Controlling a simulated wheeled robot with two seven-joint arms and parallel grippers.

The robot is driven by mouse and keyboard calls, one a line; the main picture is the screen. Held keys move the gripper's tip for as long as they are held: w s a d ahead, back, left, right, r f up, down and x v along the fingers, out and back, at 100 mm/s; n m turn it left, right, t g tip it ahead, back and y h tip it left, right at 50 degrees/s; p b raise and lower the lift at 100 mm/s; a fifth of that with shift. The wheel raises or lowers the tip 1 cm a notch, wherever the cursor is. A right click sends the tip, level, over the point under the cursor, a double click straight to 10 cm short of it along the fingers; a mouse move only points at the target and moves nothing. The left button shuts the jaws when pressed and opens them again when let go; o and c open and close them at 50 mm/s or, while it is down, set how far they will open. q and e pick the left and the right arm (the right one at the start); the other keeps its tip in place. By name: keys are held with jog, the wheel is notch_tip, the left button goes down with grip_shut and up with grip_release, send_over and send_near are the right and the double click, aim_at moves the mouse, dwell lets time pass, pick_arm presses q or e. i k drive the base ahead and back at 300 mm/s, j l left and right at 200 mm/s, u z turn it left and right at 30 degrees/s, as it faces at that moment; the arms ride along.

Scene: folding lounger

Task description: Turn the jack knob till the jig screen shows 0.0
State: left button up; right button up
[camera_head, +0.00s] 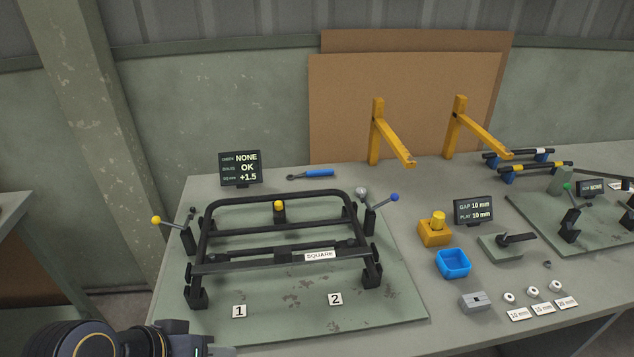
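The jig screen (240,168) stands at the back left of the bench and reads NONE, OK and +1.5. A black tubular frame (285,258) lies on the jig plate (285,315), with a SQUARE label (320,255) on its crossbar. A round silver knob (361,192) stands at the frame's back right corner, and a yellow-topped black post (279,210) stands inside its back bar. I cannot tell for sure which is the jack knob. My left gripper (200,343) is at the bottom left, in front of the plate and apart from the frame; its fingers are hard to make out. My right gripper is out of view.
Yellow-ball (156,220) and blue-ball (395,198) clamp levers stick out beside the frame. A blue-handled tool (318,173) lies behind it. To the right are a yellow block (434,233), blue bin (453,263), gap screen (473,210) and grey block (473,301). Yellow brackets (376,135) rise behind.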

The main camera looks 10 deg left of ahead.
aim_at(361, 192)
jog(key=i+l, duration=0.1)
jog(key=l, duration=0.25)
jog(key=i+l, duration=0.1)
jog(key=l, duration=0.3)
jog(key=i+l, duration=0.1)
jog(key=l, duration=0.25)
jog(key=l+u, duration=0.15)
jog(key=u, duration=1.45)
